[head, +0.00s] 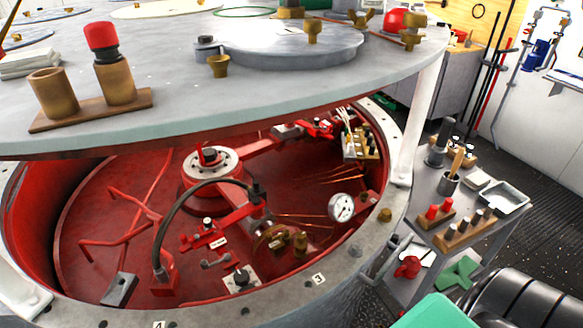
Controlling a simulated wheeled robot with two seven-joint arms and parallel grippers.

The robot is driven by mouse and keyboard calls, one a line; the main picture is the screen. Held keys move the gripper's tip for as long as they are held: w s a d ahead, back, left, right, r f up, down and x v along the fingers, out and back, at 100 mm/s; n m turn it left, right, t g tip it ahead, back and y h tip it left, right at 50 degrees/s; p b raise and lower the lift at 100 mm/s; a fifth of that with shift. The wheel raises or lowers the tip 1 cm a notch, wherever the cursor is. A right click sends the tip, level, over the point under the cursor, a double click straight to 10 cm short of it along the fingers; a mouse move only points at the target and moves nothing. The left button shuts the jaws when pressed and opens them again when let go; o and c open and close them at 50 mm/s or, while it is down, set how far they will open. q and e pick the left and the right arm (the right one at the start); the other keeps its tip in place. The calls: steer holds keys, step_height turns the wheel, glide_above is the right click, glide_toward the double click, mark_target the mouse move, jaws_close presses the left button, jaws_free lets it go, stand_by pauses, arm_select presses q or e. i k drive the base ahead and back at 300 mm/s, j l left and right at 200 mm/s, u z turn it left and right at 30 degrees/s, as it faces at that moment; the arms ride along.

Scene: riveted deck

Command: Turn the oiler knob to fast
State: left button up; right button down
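A small dark knob (241,277) stands on a pale square plate (230,287) at the front inner edge of the red round pit in the head view. It looks like the oiler knob, but its markings are too small to read, so I cannot tell its setting. No gripper touches it. Neither of my grippers is in view.
A large grey round lid (180,90) overhangs the pit, held by a white post (421,120). Near the knob are a black curved hose (178,205), a brass wheel (270,238) and a white dial gauge (342,207). A tool cart (425,190) stands right.

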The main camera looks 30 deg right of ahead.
mark_target(301, 236)
steer(key=z, duration=1.1)
